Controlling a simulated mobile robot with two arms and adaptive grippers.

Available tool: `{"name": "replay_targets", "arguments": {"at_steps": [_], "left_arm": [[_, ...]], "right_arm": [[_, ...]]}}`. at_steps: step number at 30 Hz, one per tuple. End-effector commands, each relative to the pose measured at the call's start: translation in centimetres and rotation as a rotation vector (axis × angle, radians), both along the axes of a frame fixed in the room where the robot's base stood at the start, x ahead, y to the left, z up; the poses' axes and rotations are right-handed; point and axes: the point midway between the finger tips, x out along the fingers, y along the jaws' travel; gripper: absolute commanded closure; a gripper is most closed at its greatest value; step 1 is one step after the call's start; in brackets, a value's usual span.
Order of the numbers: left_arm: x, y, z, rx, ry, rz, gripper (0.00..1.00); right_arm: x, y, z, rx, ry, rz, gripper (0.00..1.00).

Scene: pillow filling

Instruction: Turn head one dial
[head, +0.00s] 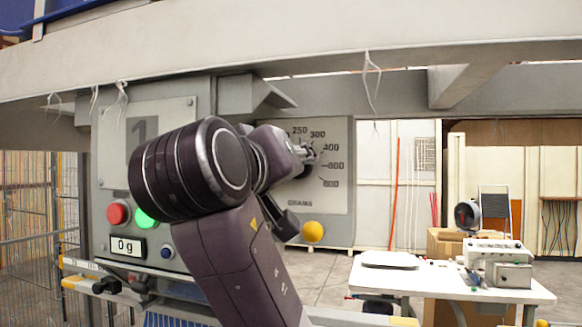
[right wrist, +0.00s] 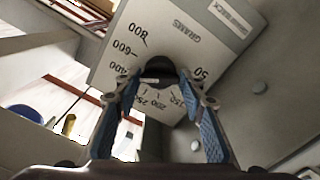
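The head one dial is a grey plate (head: 335,185) marked in grams, to the right of the panel with a large 1 (head: 145,140). My right arm crosses the head view and hides part of the plate. My right gripper (head: 310,153) is at the dial's middle. In the right wrist view, the fingers of my right gripper (right wrist: 160,78) stand apart on either side of the dark dial knob (right wrist: 161,70). I cannot tell whether they touch it. The pointer's setting is not clear. My left gripper is not in view.
Below the panel are a red button (head: 118,213), a green button (head: 146,219) and a display reading 0 g (head: 127,246). A white table (head: 400,280) with equipment stands at the right.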

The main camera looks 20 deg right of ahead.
Motion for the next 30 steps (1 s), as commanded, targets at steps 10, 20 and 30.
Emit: {"name": "replay_targets", "arguments": {"at_steps": [10, 20, 30], "left_arm": [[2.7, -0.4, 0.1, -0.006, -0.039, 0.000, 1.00], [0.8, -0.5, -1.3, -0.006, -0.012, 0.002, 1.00], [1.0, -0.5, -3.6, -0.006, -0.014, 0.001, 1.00]], "right_arm": [[0.1, 0.0, -0.1, -0.007, 0.007, 0.000, 0.87], [0.0, -0.1, -0.3, -0.120, 0.083, -0.001, 0.87], [0.0, -0.1, -0.3, -0.373, 0.252, -0.001, 0.87]]}}
